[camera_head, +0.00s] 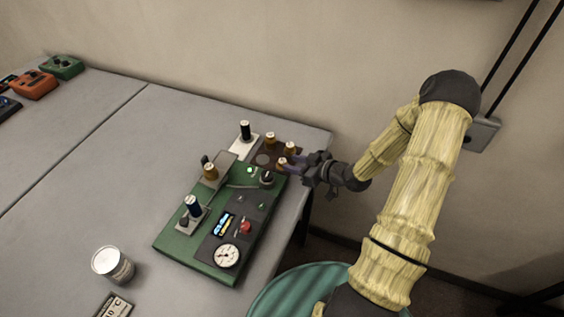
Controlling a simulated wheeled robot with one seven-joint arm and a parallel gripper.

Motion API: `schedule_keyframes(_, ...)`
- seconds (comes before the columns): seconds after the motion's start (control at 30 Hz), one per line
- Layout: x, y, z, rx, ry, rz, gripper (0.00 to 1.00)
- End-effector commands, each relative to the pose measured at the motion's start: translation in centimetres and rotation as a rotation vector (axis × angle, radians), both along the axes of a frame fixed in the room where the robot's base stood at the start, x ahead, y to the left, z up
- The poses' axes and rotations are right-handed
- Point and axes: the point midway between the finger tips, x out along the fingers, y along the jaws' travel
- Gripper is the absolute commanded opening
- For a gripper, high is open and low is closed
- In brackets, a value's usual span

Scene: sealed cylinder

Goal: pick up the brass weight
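Several small brass-coloured weights with pale tops stand at the far right of the table. One brass weight (282,163) is right at the fingertips of my gripper (292,163). A second brass weight (291,148) stands just behind it, and another brass weight (270,138) is farther back on a dark brown base (263,159). A similar brass piece (210,171) sits on a grey plate to the left. My gripper reaches in from the right, low over the board's far corner. The fingers are small and partly overlapped, so their gap and any contact are unclear.
A black cylinder (245,130) stands on a white plate behind. A white can (112,264) is at front left. The table's left middle is clear.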

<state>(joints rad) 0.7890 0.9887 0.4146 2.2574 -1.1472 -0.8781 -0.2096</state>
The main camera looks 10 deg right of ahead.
Motion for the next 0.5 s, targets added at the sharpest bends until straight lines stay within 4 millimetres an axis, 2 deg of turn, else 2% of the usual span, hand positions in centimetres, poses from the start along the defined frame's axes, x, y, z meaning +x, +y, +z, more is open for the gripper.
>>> schedule_keyframes(0.27, 0.0, 0.0, 0.0, 0.000, 0.000, 0.001, 0.34)
schedule_keyframes(0.5, 1.6, 1.7, -0.6, 0.003, 0.001, 0.004, 0.34)
